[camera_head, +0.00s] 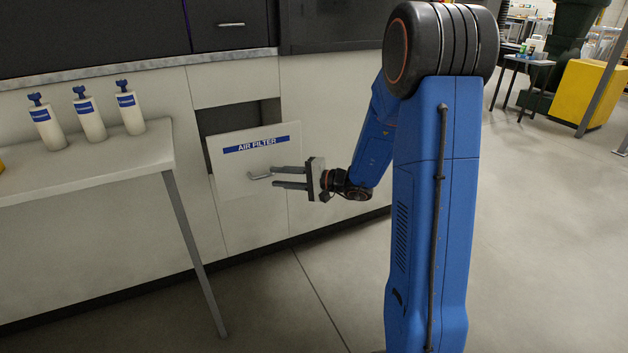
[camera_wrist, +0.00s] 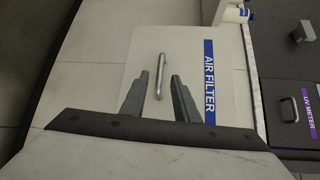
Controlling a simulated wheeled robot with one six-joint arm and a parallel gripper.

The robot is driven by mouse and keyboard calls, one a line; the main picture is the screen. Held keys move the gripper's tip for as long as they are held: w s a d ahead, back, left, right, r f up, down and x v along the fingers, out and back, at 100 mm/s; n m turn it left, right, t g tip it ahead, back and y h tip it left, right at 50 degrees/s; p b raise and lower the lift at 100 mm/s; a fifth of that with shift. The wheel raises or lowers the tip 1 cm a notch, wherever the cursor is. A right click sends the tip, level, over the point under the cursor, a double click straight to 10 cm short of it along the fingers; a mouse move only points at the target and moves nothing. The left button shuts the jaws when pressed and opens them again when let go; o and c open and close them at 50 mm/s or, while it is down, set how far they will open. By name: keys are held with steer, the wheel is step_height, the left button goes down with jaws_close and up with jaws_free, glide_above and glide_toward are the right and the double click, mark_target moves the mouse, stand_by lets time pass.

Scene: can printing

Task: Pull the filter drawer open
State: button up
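The filter drawer's white front (camera_head: 230,175), with a blue "AIR FILTER" label (camera_head: 256,145), stands out from the cabinet face, with a dark opening behind it. Its metal bar handle (camera_head: 260,176) is in front of my gripper (camera_head: 274,177). In the wrist view the drawer front (camera_wrist: 185,45) fills the middle and the handle (camera_wrist: 161,72) shows between the two spread fingers of my gripper (camera_wrist: 160,78). The fingers are open, with visible gaps on both sides of the handle. How deep the handle sits between them is hard to tell.
A white side table (camera_head: 90,175) with several blue-capped bottles (camera_head: 88,117) stands to the left, its leg (camera_head: 192,250) near the drawer. A dark "UV METER" drawer (camera_wrist: 295,105) shows in the wrist view. The floor (camera_head: 310,290) below the drawer is clear.

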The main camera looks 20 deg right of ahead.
steer(key=v, duration=1.3)
steer(key=shift+s+d, duration=0.1)
steer(key=shift+d, duration=0.05)
steer(key=s+a+r+n+g+h, duration=0.15)
steer(key=s+a+n+g, duration=0.65)
steer(key=s+a, duration=0.8)
steer(key=s+d+r+n+h, duration=0.1)
steer(key=s+d+h, duration=0.3)
steer(key=s, duration=0.3)
steer(key=s+d+r+n+t+h, duration=0.1)
steer(key=s+d+h, duration=0.3)
steer(key=s+h, duration=0.2)
steer(key=shift+s+d+n, duration=0.2)
steer(key=shift+s+n, duration=0.1)
steer(key=shift+s, duration=0.7)
